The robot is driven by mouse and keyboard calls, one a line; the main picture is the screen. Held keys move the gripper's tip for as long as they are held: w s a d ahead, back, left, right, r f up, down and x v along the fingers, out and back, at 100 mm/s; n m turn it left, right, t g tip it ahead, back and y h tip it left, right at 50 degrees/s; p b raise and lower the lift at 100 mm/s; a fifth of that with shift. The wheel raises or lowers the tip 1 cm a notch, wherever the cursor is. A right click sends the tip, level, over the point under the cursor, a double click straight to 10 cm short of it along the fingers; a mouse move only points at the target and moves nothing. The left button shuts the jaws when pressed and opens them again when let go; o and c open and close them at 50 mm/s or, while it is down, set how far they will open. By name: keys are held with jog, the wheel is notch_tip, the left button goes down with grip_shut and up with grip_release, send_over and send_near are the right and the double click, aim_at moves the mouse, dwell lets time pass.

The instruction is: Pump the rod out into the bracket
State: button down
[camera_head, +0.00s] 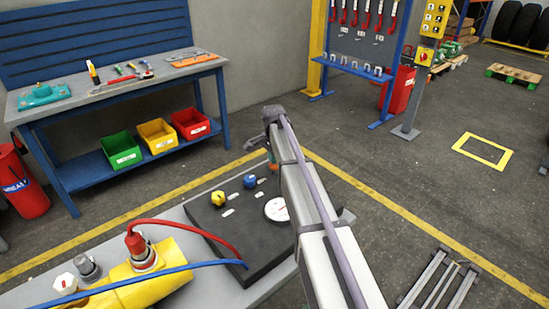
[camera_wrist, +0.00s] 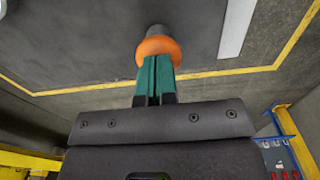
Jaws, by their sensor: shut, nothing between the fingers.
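My gripper (camera_wrist: 155,68) is shut, its two green fingers side by side with nothing between them. In the wrist view the fingertips meet the edge of an orange round knob (camera_wrist: 158,46) on a dark grey stem; I cannot tell whether they press on it. In the head view my arm covers most of this spot, at the far side of the black panel (camera_head: 205,215). The panel carries a yellow knob (camera_head: 218,198), a blue knob (camera_head: 250,181) and a white round gauge (camera_head: 277,209). I cannot make out the rod or the bracket for certain.
A yellow cylinder body (camera_head: 150,285) with a red hose (camera_head: 200,228) and a blue hose (camera_head: 190,268) lies at lower left. A grey metal frame (camera_head: 437,283) is at lower right. A blue workbench (camera_head: 120,85) stands behind.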

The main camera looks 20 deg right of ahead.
notch_tip(320, 180, up, 14)
jog(key=p, duration=1.3)
jog(key=shift+a+p, duration=0.15)
jog(key=shift+p, duration=0.15)
jog(key=shift+w, duration=0.1)
jog(key=f+b, duration=0.3)
jog(key=f, duration=0.1)
jog(key=f+b, duration=0.3)
jog(key=b, duration=0.1)
jog(key=f+b, duration=0.4)
jog(key=shift+d+f, duration=0.3)
